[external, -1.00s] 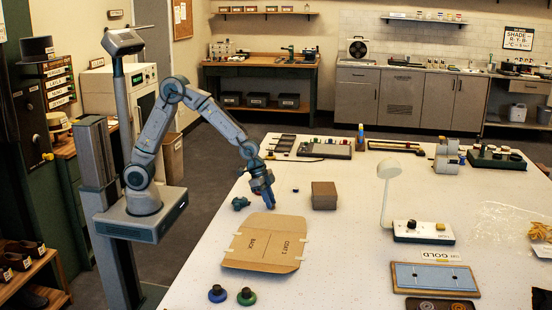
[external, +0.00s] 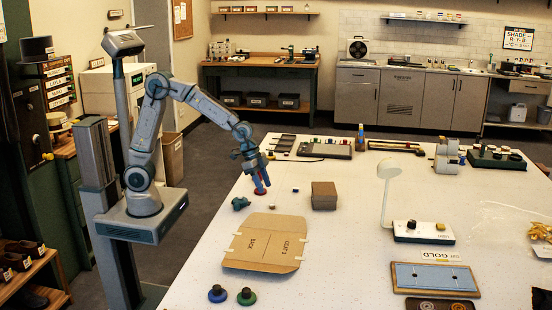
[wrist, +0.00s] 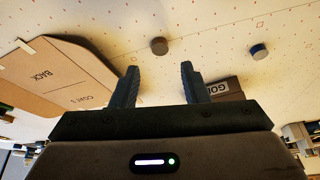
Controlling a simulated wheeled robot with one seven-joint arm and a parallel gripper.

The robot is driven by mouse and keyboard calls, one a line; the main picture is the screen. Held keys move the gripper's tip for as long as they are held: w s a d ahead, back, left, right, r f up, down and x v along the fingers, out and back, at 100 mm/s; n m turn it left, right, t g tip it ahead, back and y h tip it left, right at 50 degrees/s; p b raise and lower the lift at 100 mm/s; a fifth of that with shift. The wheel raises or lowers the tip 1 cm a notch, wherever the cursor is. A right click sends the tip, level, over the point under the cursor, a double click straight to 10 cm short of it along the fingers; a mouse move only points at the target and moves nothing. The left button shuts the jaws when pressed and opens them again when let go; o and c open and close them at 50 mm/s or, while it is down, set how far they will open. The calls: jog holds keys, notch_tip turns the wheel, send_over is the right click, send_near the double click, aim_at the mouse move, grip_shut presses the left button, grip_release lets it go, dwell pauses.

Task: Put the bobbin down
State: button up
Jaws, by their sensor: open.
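My gripper (external: 260,188) is low over the left part of the white table (external: 340,225), just behind the cardboard piece. In the wrist view, its two dark fingers (wrist: 158,67) stand apart with nothing between them. A small brownish round piece (wrist: 158,46), perhaps the bobbin, rests on the table beyond the fingertips and apart from them. In the external view, a tiny pale piece (external: 272,181) and a tiny dark one (external: 295,190) lie right of my gripper. Red shows at the fingers; I cannot tell what it belongs to.
A flat cardboard coat pattern (external: 265,243) lies in front of my gripper. A white lamp (external: 387,195) stands farther right. Bare table lies between these.

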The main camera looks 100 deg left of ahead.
jog(key=s+d+r+n, duration=0.1)
jog(key=s+r, duration=0.2)
jog(key=s, duration=0.4)
jog(key=s+d+r, duration=0.1)
jog(key=s+r, duration=0.2)
jog(key=s, duration=0.5)
jog(key=s+f+n+g+y, duration=0.1)
jog(key=s+f+n, duration=0.1)
jog(key=s, duration=1)
jog(key=shift+s, duration=0.2)
